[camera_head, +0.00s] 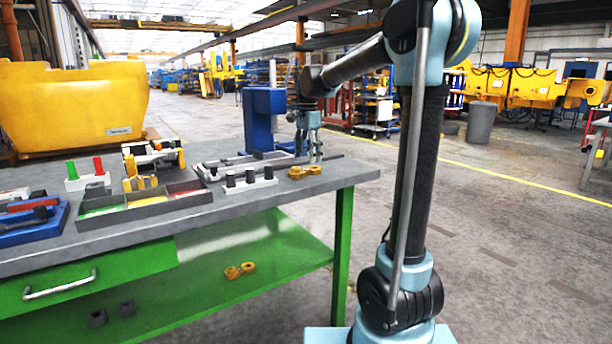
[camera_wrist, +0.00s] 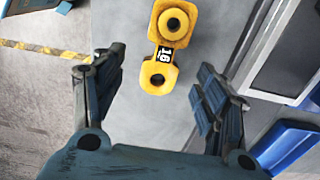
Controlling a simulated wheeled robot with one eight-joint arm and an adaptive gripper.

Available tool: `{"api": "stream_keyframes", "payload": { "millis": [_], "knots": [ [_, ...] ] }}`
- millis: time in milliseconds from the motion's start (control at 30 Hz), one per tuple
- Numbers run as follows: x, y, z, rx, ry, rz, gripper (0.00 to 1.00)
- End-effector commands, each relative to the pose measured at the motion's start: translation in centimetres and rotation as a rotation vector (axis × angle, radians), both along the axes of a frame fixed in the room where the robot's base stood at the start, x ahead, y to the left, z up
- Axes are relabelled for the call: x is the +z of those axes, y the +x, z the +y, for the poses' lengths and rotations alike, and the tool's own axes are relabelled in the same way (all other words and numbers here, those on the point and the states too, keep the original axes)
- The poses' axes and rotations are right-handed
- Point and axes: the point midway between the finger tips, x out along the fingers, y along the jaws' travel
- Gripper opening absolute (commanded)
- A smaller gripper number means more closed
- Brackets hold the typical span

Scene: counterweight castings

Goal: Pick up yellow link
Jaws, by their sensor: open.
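A yellow link (camera_head: 306,171) lies flat on the grey bench top near its right end. In the wrist view the yellow link (camera_wrist: 159,75) has two round eyes and a dark label reading 16 between them. My gripper (camera_head: 314,157) hangs above the bench beside the link, pointing down. In the wrist view its fingers (camera_wrist: 158,80) are spread wide, with the link's near eye between their tips in the picture and nothing held. A second yellow link (camera_head: 239,270) lies on the green lower shelf.
On the bench (camera_head: 270,203) stand a white block with dark pegs (camera_head: 248,181), a divided tray (camera_head: 146,208) and a blue stand (camera_head: 264,118). A blue tray (camera_head: 35,224) is at the left. The bench top is bare in front of the link.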

Motion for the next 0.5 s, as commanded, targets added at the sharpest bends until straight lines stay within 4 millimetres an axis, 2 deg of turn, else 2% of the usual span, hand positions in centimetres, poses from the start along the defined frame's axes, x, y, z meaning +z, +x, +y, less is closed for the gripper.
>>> {"api": "stream_keyframes", "payload": {
  "millis": [300,500],
  "knots": [
    [-3.9,0.2,0.4,0.0,0.0,0.0,0.67],
    [-5.1,0.1,0.4,0.0,0.0,0.0,0.67]
  ]
}}
